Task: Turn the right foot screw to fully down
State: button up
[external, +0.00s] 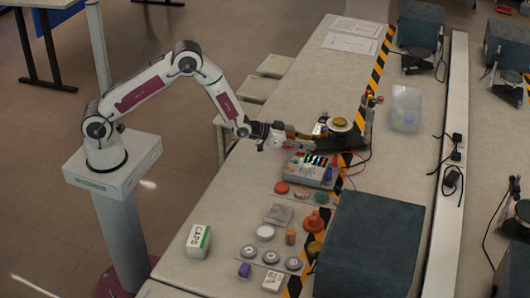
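My gripper (288,140) is low over the long pale bench, at the left end of a dark apparatus base (353,137). The apparatus carries a round cream-and-brass disc (340,124). A small brass-coloured part lies right beside my fingers, at the left end of the base. I cannot tell which part is the right foot screw, nor whether my fingers touch it. The fingertips are too small and dark to show whether they are open or shut.
A grey box with coloured terminals and wires (310,168) stands just in front of the apparatus. Coloured discs, a white CAPS box (198,241) and a big dark block (369,244) lie nearer. A clear plastic bin (405,108) stands right. The bench's far end is mostly clear.

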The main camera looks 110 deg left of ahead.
jog(key=v, duration=1.2)
dwell(0.3)
jog(key=shift+w, duration=0.1)
jog(key=shift+r, duration=0.15)
dwell(0.3)
jog(key=s+d+r+m+g+h, duration=0.15)
jog(key=s+d+r, duration=0.25)
jog(key=d+r, duration=0.5)
jog(key=s+d+r+m+g+h, duration=0.1)
jog(key=s+d+r+m+h, duration=0.15)
jog(key=s+d+r, duration=0.6)
jog(key=s+d+r+m+g+h, duration=0.1)
jog(key=s+d, duration=0.6)
jog(key=s, duration=0.3)
jog(key=s+d+r+m+g+h, duration=0.1)
jog(key=s+d+g+h, duration=0.1)
jog(key=s+d, duration=0.5)
jog(key=s, duration=0.4)
jog(key=shift+d+r, duration=0.2)
jog(key=shift+d, duration=0.05)
